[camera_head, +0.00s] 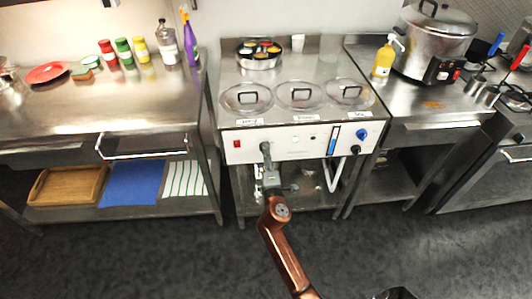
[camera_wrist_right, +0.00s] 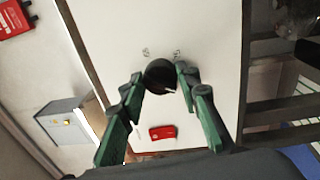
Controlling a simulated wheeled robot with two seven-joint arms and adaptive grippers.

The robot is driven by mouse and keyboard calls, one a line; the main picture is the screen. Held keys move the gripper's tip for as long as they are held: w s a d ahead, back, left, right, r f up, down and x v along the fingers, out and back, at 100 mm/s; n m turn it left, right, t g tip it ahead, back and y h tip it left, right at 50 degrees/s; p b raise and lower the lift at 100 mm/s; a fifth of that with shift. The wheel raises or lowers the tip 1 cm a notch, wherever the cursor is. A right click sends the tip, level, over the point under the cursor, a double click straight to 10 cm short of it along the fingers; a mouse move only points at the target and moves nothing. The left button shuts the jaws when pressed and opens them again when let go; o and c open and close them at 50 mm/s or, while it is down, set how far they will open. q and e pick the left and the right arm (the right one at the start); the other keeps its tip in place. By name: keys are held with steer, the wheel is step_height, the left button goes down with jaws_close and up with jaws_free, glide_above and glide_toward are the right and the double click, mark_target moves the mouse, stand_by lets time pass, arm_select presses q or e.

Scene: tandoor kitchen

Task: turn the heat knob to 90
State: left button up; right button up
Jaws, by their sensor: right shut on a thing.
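The round black heat knob (camera_wrist_right: 160,75) sits on the white front panel (camera_wrist_right: 205,30) of the steel cooking unit. In the wrist view it lies between the two green-grey fingers of my right gripper (camera_wrist_right: 162,80), which is shut on it. A pale pointer line shows on the knob's lower side, and small printed marks, too small to read, stand above it. In the head view my right gripper (camera_head: 266,152) reaches up to the left part of the panel (camera_head: 290,152) and hides the knob.
A red switch (camera_head: 237,144) is left of my gripper. A blue knob (camera_head: 362,134) and a black knob (camera_head: 356,150) are at the panel's right end. Glass lids (camera_head: 299,95) cover the unit's top. Steel counters (camera_head: 70,115) flank it; the floor in front is clear.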

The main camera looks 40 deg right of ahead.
steer(key=o, duration=1.2)
steer(key=shift+c, duration=0.2)
steer(key=v, duration=0.7)
steer(key=shift+s, duration=0.25)
steer(key=shift+f, duration=0.15)
